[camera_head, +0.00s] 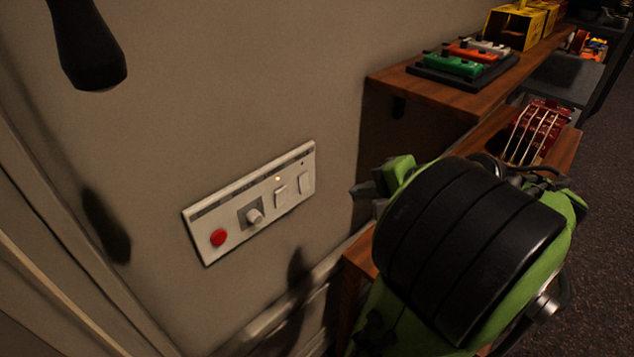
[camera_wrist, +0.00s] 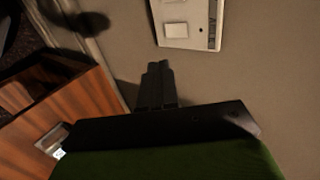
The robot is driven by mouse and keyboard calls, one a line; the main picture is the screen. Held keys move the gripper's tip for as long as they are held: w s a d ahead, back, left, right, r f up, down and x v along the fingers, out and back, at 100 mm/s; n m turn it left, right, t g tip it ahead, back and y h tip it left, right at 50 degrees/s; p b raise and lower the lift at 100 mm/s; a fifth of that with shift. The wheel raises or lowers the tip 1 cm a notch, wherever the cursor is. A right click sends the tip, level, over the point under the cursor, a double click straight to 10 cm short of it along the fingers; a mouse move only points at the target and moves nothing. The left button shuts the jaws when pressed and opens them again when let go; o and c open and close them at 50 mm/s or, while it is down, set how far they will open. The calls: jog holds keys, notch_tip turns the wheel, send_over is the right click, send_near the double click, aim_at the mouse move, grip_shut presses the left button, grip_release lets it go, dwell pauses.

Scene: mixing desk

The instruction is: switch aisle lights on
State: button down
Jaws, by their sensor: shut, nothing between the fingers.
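A pale switch panel (camera_head: 232,238) is fixed to the wall, with a red round button (camera_head: 218,237), a knob (camera_head: 254,215), a left rocker switch (camera_head: 280,196) and a right rocker switch (camera_head: 307,182). A small lamp (camera_head: 277,179) above the left rocker glows yellow; the one above the right rocker looks dark. Labels are too small to read. My gripper (camera_head: 362,190) is to the right of the panel, apart from it. In the wrist view my gripper (camera_wrist: 157,66) is shut and empty, below the panel's end (camera_wrist: 185,42) with one rocker (camera_wrist: 176,30).
A wooden shelf (camera_head: 440,97) with colored pedals (camera_head: 455,66) and yellow boxes (camera_head: 510,25) stands at the right. A lower wooden unit (camera_head: 357,262) is beneath my arm. A dark handle-like object (camera_head: 90,55) hangs upper left. The wall in front of the panel is clear.

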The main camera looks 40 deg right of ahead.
jog(key=w, duration=0.1)
jog(key=b, duration=0.2)
send_near(306, 188)
notch_tip(306, 188, down, 3)
jog(key=w, duration=0.5)
jog(key=shift+w+a+f, duration=0.1)
jog(key=shift+a+f, duration=0.05)
jog(key=shift+f, duration=0.25)
jog(key=shift+w+f+b, duration=0.1)
jog(key=shift+f+b, duration=0.05)
jog(key=shift+b, duration=0.3)
